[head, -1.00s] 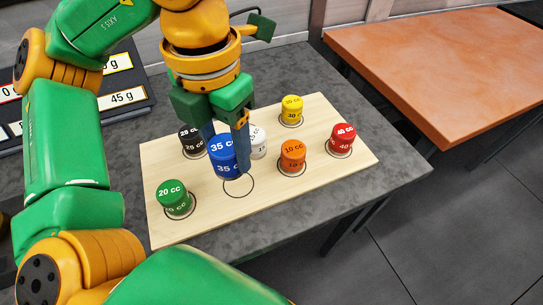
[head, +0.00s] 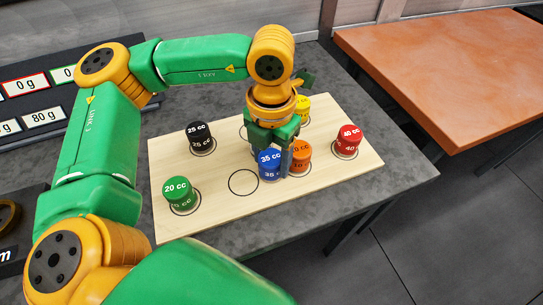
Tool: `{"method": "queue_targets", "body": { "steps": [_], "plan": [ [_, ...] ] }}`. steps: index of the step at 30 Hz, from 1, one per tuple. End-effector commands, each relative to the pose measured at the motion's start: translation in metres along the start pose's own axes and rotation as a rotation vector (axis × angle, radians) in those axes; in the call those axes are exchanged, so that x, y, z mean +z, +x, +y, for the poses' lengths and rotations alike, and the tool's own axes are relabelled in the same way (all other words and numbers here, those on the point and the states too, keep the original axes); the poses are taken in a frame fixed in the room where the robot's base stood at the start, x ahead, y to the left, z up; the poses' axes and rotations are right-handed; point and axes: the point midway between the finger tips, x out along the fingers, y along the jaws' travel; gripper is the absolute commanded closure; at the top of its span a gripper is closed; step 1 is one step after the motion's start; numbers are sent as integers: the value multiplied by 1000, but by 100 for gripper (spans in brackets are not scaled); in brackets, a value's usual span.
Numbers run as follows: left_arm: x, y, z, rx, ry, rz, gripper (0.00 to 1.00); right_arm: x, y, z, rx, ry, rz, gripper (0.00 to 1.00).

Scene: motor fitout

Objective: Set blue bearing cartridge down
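The blue bearing cartridge (head: 268,160), marked 35 cc, is upright low over the pale wooden board (head: 215,215). My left gripper (head: 274,150) comes down on it from above, with a finger along its right side; it appears shut on it. I cannot tell whether its base touches the board. An empty ring (head: 243,183) is marked on the board just left of it. Another ring (head: 242,130), partly hidden by the gripper, lies behind. My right gripper is not in view.
The orange cartridge (head: 302,153) stands close to the right of the blue one, partly hidden. Yellow (head: 303,103), red (head: 348,138), black (head: 199,135) and green (head: 178,190) cartridges stand on the board. The white cartridge is hidden. An orange-brown table (head: 440,70) stands at right.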

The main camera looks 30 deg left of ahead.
Motion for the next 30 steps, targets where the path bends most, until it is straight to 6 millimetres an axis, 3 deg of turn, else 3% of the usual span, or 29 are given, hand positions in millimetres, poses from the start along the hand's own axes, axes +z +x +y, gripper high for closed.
{"method": "queue_targets", "body": {
  "steps": [1,3,11,14,24,30],
  "plan": [
    [0,0,0,0,0,0,25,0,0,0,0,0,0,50],
    [0,0,0,0,0,0,12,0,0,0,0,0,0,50],
    [0,-1,0,0,0,0,12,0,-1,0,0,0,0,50],
    [1,-10,0,0,-1,-2,12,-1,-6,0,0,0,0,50],
    [0,-100,-1,-1,2,-2,12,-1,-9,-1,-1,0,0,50],
    [0,-124,0,0,1,0,12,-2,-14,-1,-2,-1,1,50]
  ]
}}
